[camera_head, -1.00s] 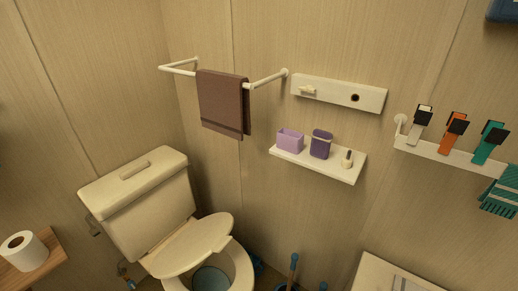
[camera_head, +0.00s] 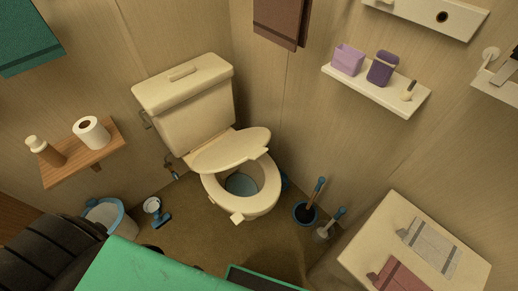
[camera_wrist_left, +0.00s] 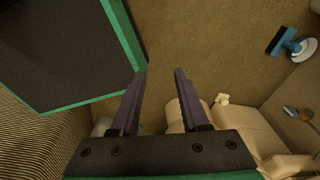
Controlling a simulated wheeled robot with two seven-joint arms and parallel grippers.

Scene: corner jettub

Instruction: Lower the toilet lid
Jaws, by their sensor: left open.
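The cream toilet (camera_head: 195,105) stands in the corner of the room. Its lid (camera_head: 232,150) is raised at a slant in front of the tank, and the bowl (camera_head: 242,184) with its seat ring shows uncovered below it. The left wrist view shows part of the toilet (camera_wrist_left: 250,130) at the lower right, partly hidden behind my gripper. My left gripper (camera_wrist_left: 157,72) has its two fingers apart with nothing between them, and it is clear of the lid. My right gripper is in neither view now.
A wooden shelf (camera_head: 65,170) with a paper roll (camera_head: 91,133) is left of the toilet. A bin (camera_head: 108,214) and a blue-and-white item (camera_head: 156,211) stand on the floor. A plunger (camera_head: 307,212) and a brush (camera_head: 330,229) are right of the bowl, near a cream cabinet (camera_head: 385,215).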

